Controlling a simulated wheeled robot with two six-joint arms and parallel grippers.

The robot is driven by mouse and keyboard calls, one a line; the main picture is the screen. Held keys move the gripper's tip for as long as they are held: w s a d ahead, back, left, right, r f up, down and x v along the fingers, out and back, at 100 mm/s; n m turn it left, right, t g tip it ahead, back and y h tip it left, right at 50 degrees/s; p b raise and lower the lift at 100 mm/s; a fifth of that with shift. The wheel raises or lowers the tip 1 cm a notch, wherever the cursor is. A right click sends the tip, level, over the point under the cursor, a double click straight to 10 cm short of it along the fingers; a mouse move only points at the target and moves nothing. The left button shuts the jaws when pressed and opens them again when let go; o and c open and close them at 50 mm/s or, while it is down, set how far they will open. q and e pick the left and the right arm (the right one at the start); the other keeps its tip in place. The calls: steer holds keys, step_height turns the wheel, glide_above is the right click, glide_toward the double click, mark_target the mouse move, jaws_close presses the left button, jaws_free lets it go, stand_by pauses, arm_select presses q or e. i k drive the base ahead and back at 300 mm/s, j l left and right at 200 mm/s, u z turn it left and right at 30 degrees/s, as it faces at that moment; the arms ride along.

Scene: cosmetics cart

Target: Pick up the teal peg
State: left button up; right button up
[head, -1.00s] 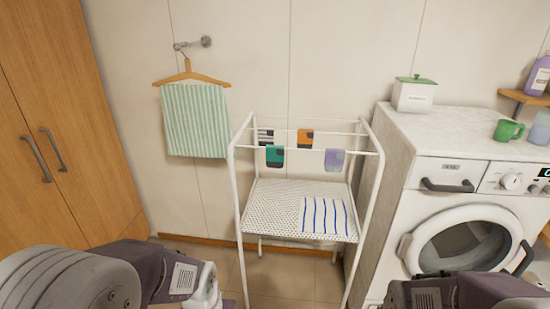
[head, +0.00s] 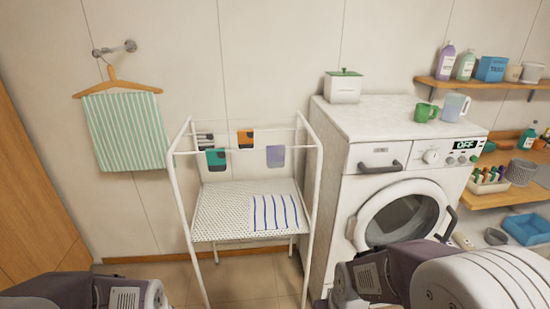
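A white holder (head: 487,187) stands on the lower wall shelf at the right edge of the head view. Several small upright pieces with coloured tops, green, orange and red among them, stand in it. They look like pegs, but they are too small to tell which one is teal. My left arm shows at the bottom left and my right arm at the bottom right, in front of the washing machine (head: 330,222). The fingers of both grippers are out of view.
A white drying rack (head: 178,200) with small cloths stands left of the machine. A green mug (head: 425,112) and a clear jug (head: 456,107) stand on the machine top. A grey basket (head: 521,171) is beside the holder, and a blue tray (head: 527,229) is on a lower level.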

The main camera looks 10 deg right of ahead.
mark_target(493, 171)
steer(key=z, duration=1.85)
